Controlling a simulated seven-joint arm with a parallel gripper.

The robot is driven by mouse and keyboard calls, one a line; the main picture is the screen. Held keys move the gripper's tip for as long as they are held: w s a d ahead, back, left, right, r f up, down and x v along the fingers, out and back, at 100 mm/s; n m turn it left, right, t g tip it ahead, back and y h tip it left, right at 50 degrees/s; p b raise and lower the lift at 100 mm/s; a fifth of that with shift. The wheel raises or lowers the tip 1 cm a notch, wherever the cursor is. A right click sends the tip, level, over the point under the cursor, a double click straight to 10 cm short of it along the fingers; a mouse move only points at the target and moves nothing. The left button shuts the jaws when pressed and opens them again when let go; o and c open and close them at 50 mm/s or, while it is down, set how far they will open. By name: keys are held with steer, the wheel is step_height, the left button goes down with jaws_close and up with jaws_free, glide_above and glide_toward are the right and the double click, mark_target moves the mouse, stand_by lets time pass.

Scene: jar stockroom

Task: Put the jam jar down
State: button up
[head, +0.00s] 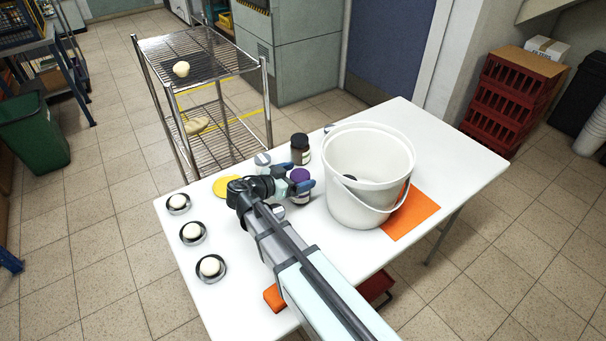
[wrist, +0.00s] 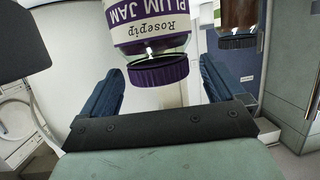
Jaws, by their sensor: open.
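The jam jar (head: 300,176) has a purple lid and stands upright on the white table (head: 455,150), just left of the bucket. In the wrist view the jam jar (wrist: 150,35) appears upside down, with a white and purple label reading "Rosepip PLUM JAM". The jar's base is out of the wrist view.
A white bucket (head: 365,190) stands right of the jar, partly on an orange mat (head: 415,213). A brown jar with a dark lid (head: 300,150) stands close behind. A yellow disc (head: 226,186) lies to the left. Three dishes with white balls (head: 191,232) line the left edge.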

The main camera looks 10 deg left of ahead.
steer(key=shift+o, duration=0.2)
steer(key=v, duration=0.8)
steer(key=shift+s+a+r, duration=0.15)
steer(key=shift+s+a, duration=0.1)
steer(key=d+n+y, duration=0.1)
steer(key=w+d+n+g+y, duration=0.1)
steer(key=d+y, duration=0.1)
steer(key=d+n+g+y, duration=0.1)
steer(key=d+n, duration=0.1)
steer(key=shift+w, duration=0.35)
steer(key=n+y, duration=0.1)
steer(key=d+n+y, duration=0.1)
steer(key=y, duration=0.1)
steer(key=shift+w+r+g, duration=0.2)
steer(key=shift+r+g, duration=0.1)
steer(key=shift+r, duration=0.1)
steer(key=shift+w+f+n+y, duration=0.3)
steer(key=shift+w+f, duration=0.35)
steer(key=shift+w, duration=0.3)
steer(key=shift+w+f+n+y, duration=0.25)
steer(key=shift+w+f+y, duration=0.1)
steer(key=shift+w+f, duration=0.45)
steer(key=shift+w+f+n+y, duration=0.3)
steer(key=shift+w+f, duration=0.25)
steer(key=shift+w, duration=0.5)
steer(key=shift+c, duration=0.3)
steer(key=c, duration=1.8)
